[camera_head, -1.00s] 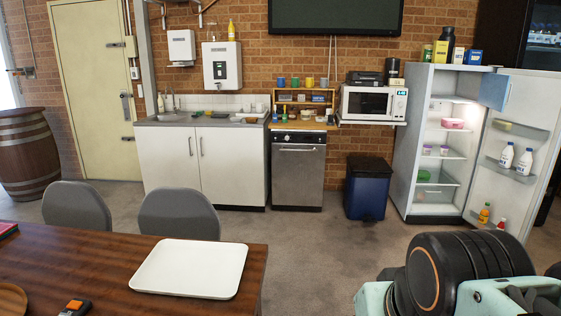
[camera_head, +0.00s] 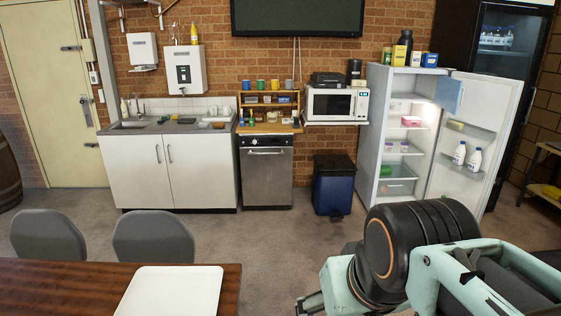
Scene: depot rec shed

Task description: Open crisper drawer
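The fridge (camera_head: 373,130) stands at the right with its door (camera_head: 482,120) swung open to the right. Low inside it is a clear crisper drawer (camera_head: 399,182), small in view, with something green (camera_head: 386,171) at its left. The drawer appears to sit inside the fridge body; its front edge is hard to make out. My arm fills the lower right and covers the lower part of the fridge door. What looks like part of my gripper (camera_head: 311,303) shows at the bottom edge, mostly cut off, so its fingers cannot be judged.
A blue bin (camera_head: 334,188) stands left of the fridge, under the microwave (camera_head: 331,104). A table with a white tray (camera_head: 172,292) and two grey chairs (camera_head: 152,238) are at the lower left. Open floor lies between them and the fridge.

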